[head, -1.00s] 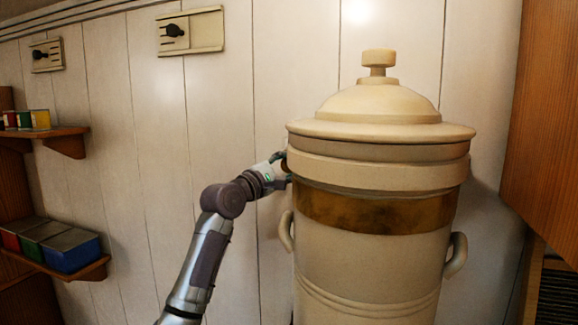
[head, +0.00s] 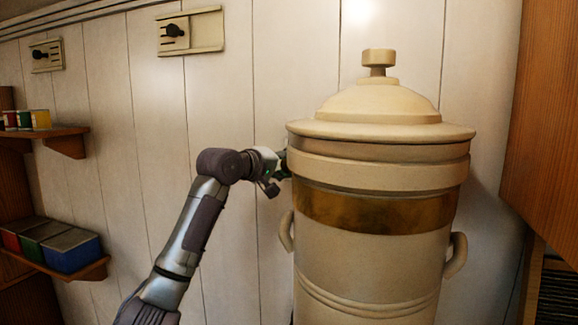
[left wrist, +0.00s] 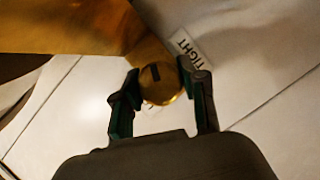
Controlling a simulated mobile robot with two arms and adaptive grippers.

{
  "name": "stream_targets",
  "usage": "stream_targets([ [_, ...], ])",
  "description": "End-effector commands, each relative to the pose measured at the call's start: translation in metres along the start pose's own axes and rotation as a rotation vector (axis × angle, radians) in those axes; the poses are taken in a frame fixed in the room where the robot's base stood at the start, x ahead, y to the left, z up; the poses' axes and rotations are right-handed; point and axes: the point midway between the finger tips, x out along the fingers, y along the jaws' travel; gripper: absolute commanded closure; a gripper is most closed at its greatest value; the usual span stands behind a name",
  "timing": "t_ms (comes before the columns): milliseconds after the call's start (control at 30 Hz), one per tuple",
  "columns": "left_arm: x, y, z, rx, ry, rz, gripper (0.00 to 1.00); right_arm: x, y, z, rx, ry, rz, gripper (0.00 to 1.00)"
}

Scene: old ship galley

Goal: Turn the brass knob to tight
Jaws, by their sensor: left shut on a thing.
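The brass knob (left wrist: 161,84) shows in the left wrist view, round and gold with a dark mark near its top. The fingers of my left gripper (left wrist: 160,92) stand on either side of it, shut on it. A white label reading TIGHT (left wrist: 187,49) lies just beyond the knob, up and to the right. In the head view my left gripper (head: 284,165) reaches the left side of the large cream urn (head: 370,255), below its lid. The knob is hidden there. My right gripper is not in view.
The urn has a domed lid (head: 380,103), a brass band (head: 372,212) and side handles (head: 456,255). Shelves with tins (head: 70,252) stand at the left. A wooden cabinet (head: 545,130) is at the right.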

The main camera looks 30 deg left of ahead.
Motion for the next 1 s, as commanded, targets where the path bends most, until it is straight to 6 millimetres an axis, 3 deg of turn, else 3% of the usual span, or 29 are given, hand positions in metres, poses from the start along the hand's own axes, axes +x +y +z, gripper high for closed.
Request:
stream_targets([
  [1000, 0.0007, -0.0013, 0.0014, 0.858, -0.005, -0.359, 0.93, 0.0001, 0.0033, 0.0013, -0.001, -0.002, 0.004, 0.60],
])
